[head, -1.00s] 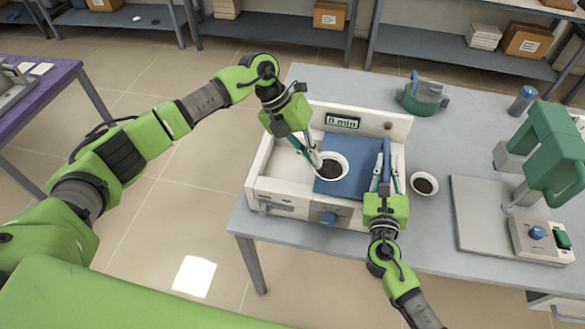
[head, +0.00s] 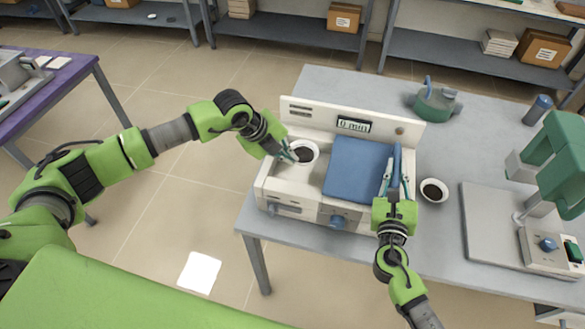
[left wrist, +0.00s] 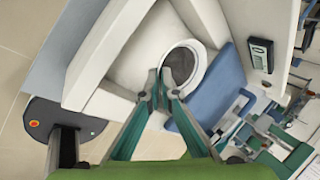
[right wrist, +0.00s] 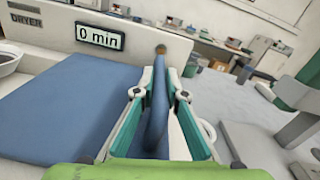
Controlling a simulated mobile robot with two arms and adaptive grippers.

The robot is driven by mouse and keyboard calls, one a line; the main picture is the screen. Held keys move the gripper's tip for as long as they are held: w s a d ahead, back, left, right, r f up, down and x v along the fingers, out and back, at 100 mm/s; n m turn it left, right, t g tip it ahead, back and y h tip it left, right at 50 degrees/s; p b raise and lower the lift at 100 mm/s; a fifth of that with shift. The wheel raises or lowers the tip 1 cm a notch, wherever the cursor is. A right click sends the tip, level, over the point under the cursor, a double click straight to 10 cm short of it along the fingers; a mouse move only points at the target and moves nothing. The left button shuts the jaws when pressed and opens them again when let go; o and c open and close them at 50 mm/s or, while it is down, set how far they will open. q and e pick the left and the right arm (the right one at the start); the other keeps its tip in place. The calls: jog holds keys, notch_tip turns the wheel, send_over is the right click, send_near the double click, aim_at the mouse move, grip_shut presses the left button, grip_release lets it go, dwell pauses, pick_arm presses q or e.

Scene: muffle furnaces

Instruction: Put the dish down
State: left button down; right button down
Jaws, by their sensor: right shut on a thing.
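The white dish (head: 303,153) with dark contents is at the open left part of the white dryer (head: 290,207). My left gripper (head: 290,154) is at its left rim. In the left wrist view the fingertips (left wrist: 166,84) close at the rim of the dish (left wrist: 193,88). Whether the dish touches the dryer floor is not clear. The dryer's blue lid (head: 352,170) covers its right part. My right gripper (head: 395,183) is shut on the lid's upright blue handle (right wrist: 158,105).
A second white dish (head: 433,190) with dark contents stands on the grey table right of the dryer. A press-like green device (head: 555,150) stands farther right. A green container (head: 434,106) is behind. The dryer display (right wrist: 100,37) reads 0 min.

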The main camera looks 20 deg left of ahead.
aim_at(295, 174)
pick_arm(q)
jog(key=shift+f, duration=2.6)
pick_arm(e)
jog(key=shift+d, duration=0.2)
pick_arm(q)
jog(key=shift+f, duration=0.15)
jog(key=c, duration=2.3)
grip_release()
jog(key=shift+f, duration=0.1)
jog(key=shift+r, duration=0.25)
jog(key=v, duration=1.2)
